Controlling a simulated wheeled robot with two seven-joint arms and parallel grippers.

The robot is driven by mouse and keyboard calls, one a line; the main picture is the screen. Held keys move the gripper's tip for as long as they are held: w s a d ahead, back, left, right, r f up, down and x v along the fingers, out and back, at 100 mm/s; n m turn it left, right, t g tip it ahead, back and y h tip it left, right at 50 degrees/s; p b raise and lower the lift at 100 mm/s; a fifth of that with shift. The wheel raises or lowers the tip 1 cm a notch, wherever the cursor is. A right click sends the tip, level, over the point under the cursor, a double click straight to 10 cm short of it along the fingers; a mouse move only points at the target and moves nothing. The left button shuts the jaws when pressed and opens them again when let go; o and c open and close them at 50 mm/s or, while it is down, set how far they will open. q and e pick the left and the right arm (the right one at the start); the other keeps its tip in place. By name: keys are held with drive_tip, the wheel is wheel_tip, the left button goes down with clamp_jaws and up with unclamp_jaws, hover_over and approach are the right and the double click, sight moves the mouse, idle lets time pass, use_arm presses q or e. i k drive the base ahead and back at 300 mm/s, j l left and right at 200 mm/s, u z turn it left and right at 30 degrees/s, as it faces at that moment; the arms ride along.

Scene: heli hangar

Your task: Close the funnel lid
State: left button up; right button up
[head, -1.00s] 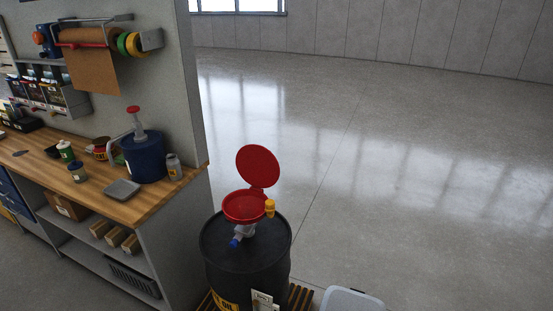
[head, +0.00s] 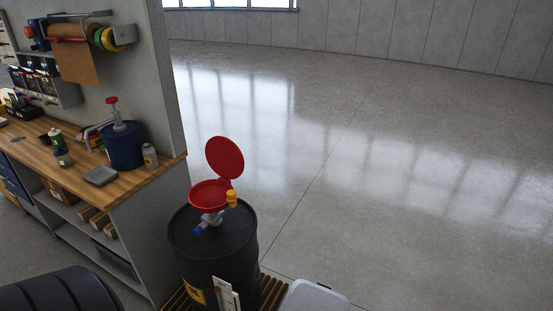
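The red funnel (head: 208,195) sits on top of a black drum (head: 213,250), left of the picture's middle. Its round red lid (head: 225,157) stands raised, tilted up at the funnel's far side. A yellow piece (head: 231,198) is at the right of the funnel, by the lid's base. A grey fitting with a blue end (head: 201,229) is on the drum top below the funnel. Neither of my grippers shows.
A wooden workbench (head: 140,180) with a blue pump container (head: 122,148) and several small containers stands left of the drum. The drum is on a slatted pallet (head: 270,292). A light grey bin lid (head: 313,298) is at the bottom. Open floor (head: 400,210) lies right.

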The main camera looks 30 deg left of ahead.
sight(225, 158)
drive_tip(key=i+l+z, duration=0.35)
drive_tip(key=i+l, duration=0.25)
drive_tip(key=i+l+z, duration=0.3)
drive_tip(key=i+l, duration=0.35)
drive_tip(key=i+u, duration=0.75)
drive_tip(key=i+l+u, duration=0.15)
drive_tip(key=i+u, duration=0.25)
drive_tip(key=i+l+u, duration=0.4)
drive_tip(key=i+u, duration=0.2)
drive_tip(key=u, duration=0.2)
drive_tip(key=i+l+u, duration=0.1)
drive_tip(key=u, duration=0.35)
drive_tip(key=i+l+u, duration=0.15)
drive_tip(key=u, duration=0.25)
drive_tip(key=i+l+u, duration=0.2)
drive_tip(key=u, duration=0.2)
drive_tip(key=i+l+u, duration=0.15)
drive_tip(key=u, duration=0.25)
drive_tip(key=i+l+u, duration=0.25)
drive_tip(key=l+u, duration=0.55)
drive_tip(key=i+l, duration=0.05)
